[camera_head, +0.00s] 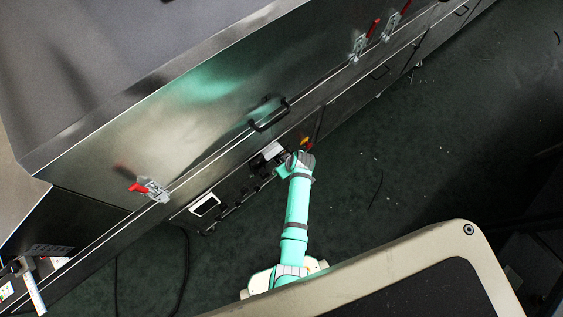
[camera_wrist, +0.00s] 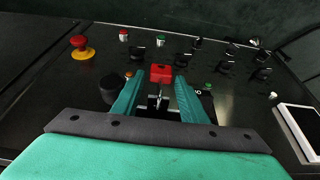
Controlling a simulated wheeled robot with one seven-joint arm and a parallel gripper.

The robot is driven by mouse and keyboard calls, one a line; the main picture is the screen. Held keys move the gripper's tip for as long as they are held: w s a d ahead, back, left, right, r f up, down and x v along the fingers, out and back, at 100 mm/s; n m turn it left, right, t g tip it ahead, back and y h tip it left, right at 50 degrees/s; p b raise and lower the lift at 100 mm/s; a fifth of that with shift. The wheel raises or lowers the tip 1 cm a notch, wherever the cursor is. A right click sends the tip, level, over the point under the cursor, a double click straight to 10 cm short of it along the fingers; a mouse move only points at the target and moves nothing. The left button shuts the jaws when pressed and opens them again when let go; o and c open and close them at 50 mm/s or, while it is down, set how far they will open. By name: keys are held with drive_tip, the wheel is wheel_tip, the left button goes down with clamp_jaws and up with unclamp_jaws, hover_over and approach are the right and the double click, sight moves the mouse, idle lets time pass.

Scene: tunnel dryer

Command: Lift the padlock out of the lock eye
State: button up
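The red padlock (camera_wrist: 161,73) shows in the wrist view on the dark control panel, just beyond and between my fingertips. A small metal piece (camera_wrist: 158,97), which looks like the shackle or the lock eye, shows below it; I cannot tell how the two are joined. My gripper (camera_wrist: 158,82) is open, one teal finger on each side, with gaps between the fingers and the padlock. In the head view my gripper (camera_head: 287,165) is at the panel on the dryer's side, and the padlock cannot be made out there.
A red emergency button on a yellow base (camera_wrist: 80,47) sits at the panel's left. Several black knobs and a green button (camera_wrist: 183,35) lie around. A white-framed screen (camera_wrist: 301,128) is at the right. In the head view, a black door handle (camera_head: 269,117) is above the panel.

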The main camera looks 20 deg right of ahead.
drive_tip(key=shift+x, duration=1.5)
drive_tip(key=c, duration=0.8)
drive_tip(key=o, duration=0.4)
drive_tip(key=shift+w, duration=0.1)
drive_tip(key=shift+c, duration=1.3)
